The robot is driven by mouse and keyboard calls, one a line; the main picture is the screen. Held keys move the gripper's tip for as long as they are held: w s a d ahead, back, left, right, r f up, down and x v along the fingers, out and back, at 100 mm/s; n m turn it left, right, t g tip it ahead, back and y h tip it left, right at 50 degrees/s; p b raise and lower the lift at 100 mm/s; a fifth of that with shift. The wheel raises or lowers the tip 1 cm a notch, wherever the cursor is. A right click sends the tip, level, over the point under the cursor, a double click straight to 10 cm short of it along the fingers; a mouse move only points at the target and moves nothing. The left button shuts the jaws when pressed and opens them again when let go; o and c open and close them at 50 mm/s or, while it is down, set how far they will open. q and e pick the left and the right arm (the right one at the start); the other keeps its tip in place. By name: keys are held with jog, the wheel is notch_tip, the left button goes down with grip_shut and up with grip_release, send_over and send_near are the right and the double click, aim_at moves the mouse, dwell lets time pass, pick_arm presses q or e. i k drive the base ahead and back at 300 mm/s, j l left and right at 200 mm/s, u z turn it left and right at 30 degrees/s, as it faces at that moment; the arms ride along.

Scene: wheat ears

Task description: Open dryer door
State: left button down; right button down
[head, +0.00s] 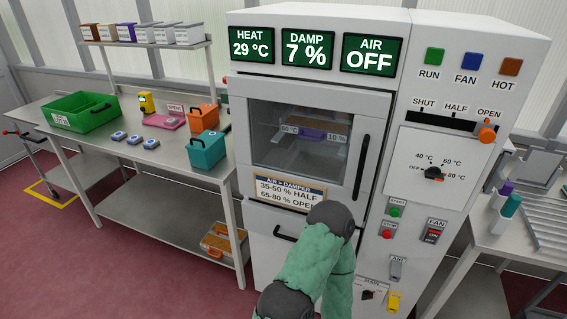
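The white dryer (290,200) stands in the middle of the head view. Its upper door (237,140) looks shut, with a glass window (300,120) and a long black vertical handle (361,167) on its right side. Through the glass I see a shelf with a purple tray (312,134) and a small label reading 60 °C and 10 %. One of my green arms is bent in front of the lower dryer, below the door handle. Neither gripper shows, and no fingers touch the handle.
The panel to the right has a damper slider (486,135) at OPEN, a temperature dial (433,173) and switches. A left bench (160,160) holds a green crate (80,112), meters and small bins. A right bench (520,235) holds markers. Red floor lies front left.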

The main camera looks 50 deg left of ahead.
aim_at(293, 190)
jog(key=u, duration=1.65)
